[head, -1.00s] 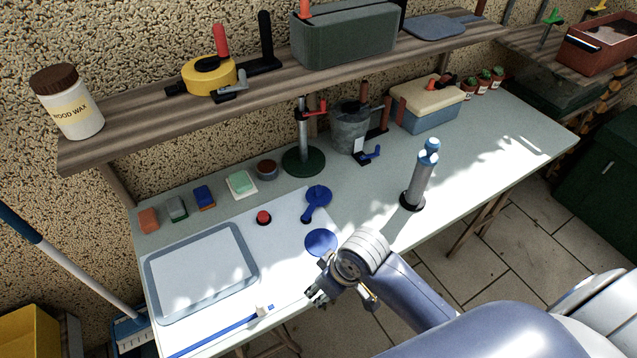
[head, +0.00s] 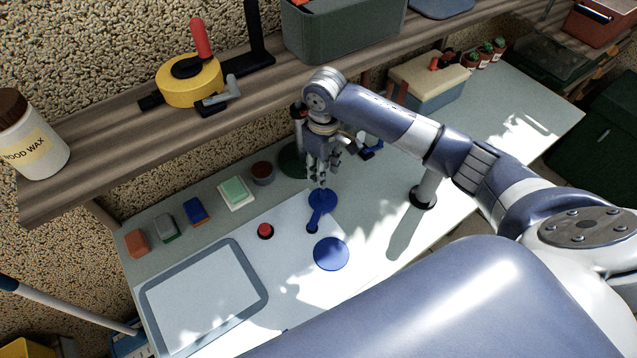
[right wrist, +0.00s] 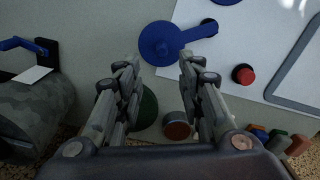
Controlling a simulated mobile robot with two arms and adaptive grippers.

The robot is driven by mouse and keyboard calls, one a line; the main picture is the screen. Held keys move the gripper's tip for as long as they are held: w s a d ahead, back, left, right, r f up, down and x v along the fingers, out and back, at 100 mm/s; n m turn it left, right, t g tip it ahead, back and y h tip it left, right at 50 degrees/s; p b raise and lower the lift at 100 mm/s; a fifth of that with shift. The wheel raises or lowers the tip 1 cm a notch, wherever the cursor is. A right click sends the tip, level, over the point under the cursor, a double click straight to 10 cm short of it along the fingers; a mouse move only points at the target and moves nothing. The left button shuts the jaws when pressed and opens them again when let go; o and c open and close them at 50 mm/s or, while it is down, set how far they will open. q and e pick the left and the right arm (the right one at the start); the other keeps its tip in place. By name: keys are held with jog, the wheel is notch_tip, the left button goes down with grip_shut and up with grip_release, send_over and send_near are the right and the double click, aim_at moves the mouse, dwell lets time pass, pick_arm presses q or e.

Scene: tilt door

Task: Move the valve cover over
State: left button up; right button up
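The blue valve cover (head: 324,199), a round disc with a short arm, lies on the white panel. Its arm points toward the front, with a dark round spot at the end. A separate flat blue disc (head: 331,254) lies nearer the front. My right gripper (head: 320,183) points down just behind and above the cover's disc. In the right wrist view its fingers (right wrist: 157,62) are spread, with the cover's disc (right wrist: 158,43) just beyond and between the tips, and nothing is held. Contact cannot be told. My left gripper is not in view.
A red button (head: 265,230) and a grey-framed tray (head: 260,268) are on the left. A brown round tin (head: 262,173) and a green stand base (head: 291,160) are close to the gripper. The wooden shelf (head: 110,155) overhangs the back. The panel around the front blue disc is clear.

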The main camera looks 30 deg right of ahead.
aim_at(323, 191)
jog(key=f, duration=0.2)
jog(key=s+f+p, duration=0.1)
jog(key=f, duration=0.1)
jog(key=shift+f, duration=0.3)
jog(key=f, duration=0.3)
jog(key=shift+w, duration=0.25)
jog(key=shift+f, duration=1)
jog(key=c, duration=0.4)
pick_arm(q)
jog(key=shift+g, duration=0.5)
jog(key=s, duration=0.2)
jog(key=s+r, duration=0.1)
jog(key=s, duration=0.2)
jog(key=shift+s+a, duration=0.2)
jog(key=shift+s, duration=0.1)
pick_arm(e)
grip_shut()
